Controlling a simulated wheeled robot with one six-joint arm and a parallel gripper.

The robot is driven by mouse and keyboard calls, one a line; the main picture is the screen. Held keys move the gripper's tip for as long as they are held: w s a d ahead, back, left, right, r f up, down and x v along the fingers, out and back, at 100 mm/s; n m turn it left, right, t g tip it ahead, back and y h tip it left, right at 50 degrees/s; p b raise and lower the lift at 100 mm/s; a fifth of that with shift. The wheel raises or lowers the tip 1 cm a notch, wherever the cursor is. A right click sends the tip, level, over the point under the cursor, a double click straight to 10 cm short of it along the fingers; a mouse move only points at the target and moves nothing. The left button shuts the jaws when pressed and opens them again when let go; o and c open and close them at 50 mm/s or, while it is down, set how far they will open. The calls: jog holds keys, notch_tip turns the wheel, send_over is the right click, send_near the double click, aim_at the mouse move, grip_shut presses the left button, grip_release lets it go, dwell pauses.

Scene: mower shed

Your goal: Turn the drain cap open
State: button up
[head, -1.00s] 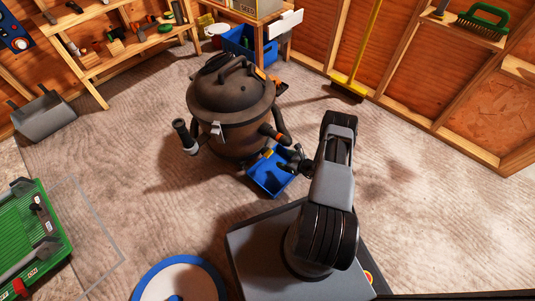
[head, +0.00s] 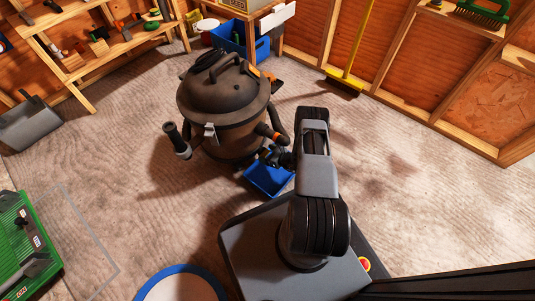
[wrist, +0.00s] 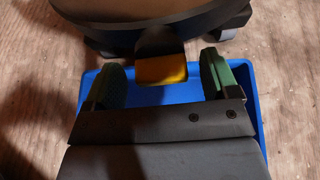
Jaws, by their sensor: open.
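A brown shop vacuum (head: 222,100) stands on the floor, its lower edge also in the wrist view (wrist: 150,10). The yellow drain cap (wrist: 161,70) is at its base, under a dark spout. My gripper (head: 270,156) is at the vacuum's lower side and hides the cap in the head view. In the wrist view, my gripper's green-padded fingers (wrist: 164,76) are open, one either side of the cap, with gaps on both sides. A blue tray (head: 268,182) lies on the floor beneath, its blue floor also visible in the wrist view (wrist: 190,96).
A dark hose and an orange-ringed fitting (head: 270,133) sit just above my gripper. A black nozzle (head: 177,140) sticks out at the vacuum's left. A green case (head: 25,245) lies at lower left. Floor right of my arm is clear.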

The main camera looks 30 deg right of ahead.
jog(key=shift+c, duration=0.4)
jog(key=c, duration=0.8)
jog(key=shift+c, duration=0.2)
jog(key=n, duration=0.1)
jog(key=n+t+h, duration=0.1)
jog(key=shift+s+a+f+n+h, duration=0.1)
jog(key=shift+s+a+n+h, duration=0.05)
jog(key=shift+a+n+h, duration=0.2)
jog(key=n+t+h, duration=0.1)
jog(key=n, duration=0.1)
jog(key=n+h, duration=0.1)
jog(key=n, duration=0.1)
jog(key=shift+s+a+f+t, duration=0.1)
jog(key=shift+s+f+t, duration=0.1)
jog(key=shift+t, duration=0.2)
jog(key=n+t, duration=0.1)
jog(key=n, duration=0.1)
jog(key=n+t+h, duration=0.1)
jog(key=n, duration=0.1)
jog(key=shift+a+f, duration=0.1)
jog(key=shift+f, duration=0.1)
jog(key=shift+f+n+t, duration=0.15)
jog(key=shift+n+t, duration=0.35)
jog(key=shift+n, duration=1.05)
